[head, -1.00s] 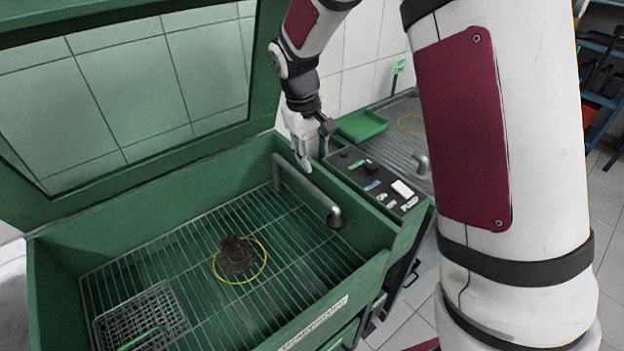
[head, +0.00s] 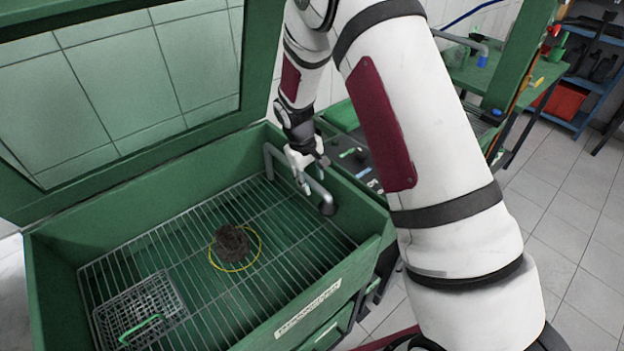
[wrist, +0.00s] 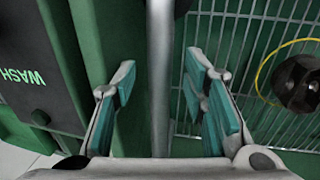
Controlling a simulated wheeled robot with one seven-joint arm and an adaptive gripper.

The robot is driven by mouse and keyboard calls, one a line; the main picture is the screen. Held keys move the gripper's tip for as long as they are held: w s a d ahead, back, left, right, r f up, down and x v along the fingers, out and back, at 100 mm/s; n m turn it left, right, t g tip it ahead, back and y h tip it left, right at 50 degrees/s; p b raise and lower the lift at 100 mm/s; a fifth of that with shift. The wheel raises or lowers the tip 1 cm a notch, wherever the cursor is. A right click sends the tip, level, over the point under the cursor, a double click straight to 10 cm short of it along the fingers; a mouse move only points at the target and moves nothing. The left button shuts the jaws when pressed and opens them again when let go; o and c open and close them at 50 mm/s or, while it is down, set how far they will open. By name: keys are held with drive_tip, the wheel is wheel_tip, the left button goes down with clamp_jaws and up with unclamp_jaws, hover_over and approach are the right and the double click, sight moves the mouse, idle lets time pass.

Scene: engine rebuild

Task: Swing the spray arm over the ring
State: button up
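The spray arm (head: 317,189) is a grey bent pipe at the right inner wall of the green wash tub, with a downturned dark nozzle. It also shows in the wrist view (wrist: 160,60) as an upright grey tube. A yellow ring (head: 259,252) lies on the tub's wire grate around a dark, dirty part (head: 231,243); the spray arm's nozzle is to the right of the ring, not above it. My gripper (head: 305,184) is at the pipe. In the wrist view my gripper (wrist: 163,85) is open, its teal-padded fingers either side of the pipe with gaps on both sides.
A wire basket (head: 140,308) with a green handle sits at the grate's front left. The tub's raised lid (head: 120,165) stands behind. A control panel marked WASH (wrist: 25,75) is beside the tub's right wall. The grate (head: 285,262) is clear between the ring and the right wall.

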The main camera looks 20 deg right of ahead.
drive_tip(key=shift+d+f, duration=0.1)
drive_tip(key=shift+f, duration=0.4)
clamp_jaws()
